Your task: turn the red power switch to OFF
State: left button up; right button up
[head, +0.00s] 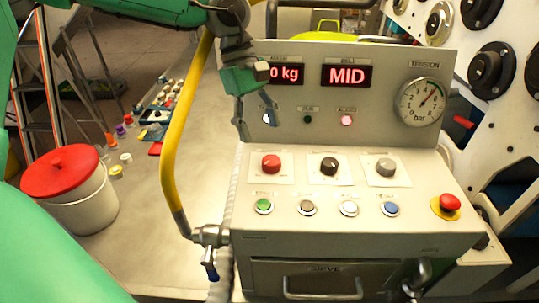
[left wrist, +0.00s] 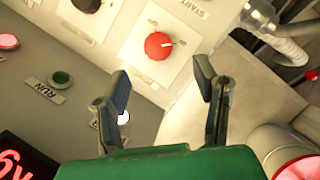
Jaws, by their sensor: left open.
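The red power switch is a round red knob (head: 271,163) on a white plate, at the left of the top row on the sloping grey panel. In the left wrist view the red knob (left wrist: 158,46) is at upper middle, with a small white mark on its right side. Its plate lettering is too small to read. My left gripper (head: 256,122) is open and empty, above and behind the knob in the head view. In the left wrist view its two fingers (left wrist: 162,75) stand apart, with the knob beyond their tips and no visible contact. My right gripper is not in view.
Black (head: 329,166) and grey knobs sit right of the red one, with several push buttons below. A red emergency button (head: 450,203) is at right. An upright display panel (head: 385,62) stands behind. A yellow rail (head: 178,130) and lidded bucket (head: 90,205) are at left.

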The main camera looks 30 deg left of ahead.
aim_at(270, 159)
pick_arm(q)
jog(key=x, duration=0.6)
jog(key=shift+w+d+f, duration=0.2)
jog(key=shift+d, duration=0.2)
jog(key=shift+s+f, duration=0.15)
jog(key=shift+f, duration=0.15)
jog(key=shift+d+f, duration=0.1)
jog(key=shift+f, duration=0.15)
jog(key=shift+a+f, duration=0.2)
jog(key=shift+d+r, duration=0.1)
jog(key=c, duration=1.1)
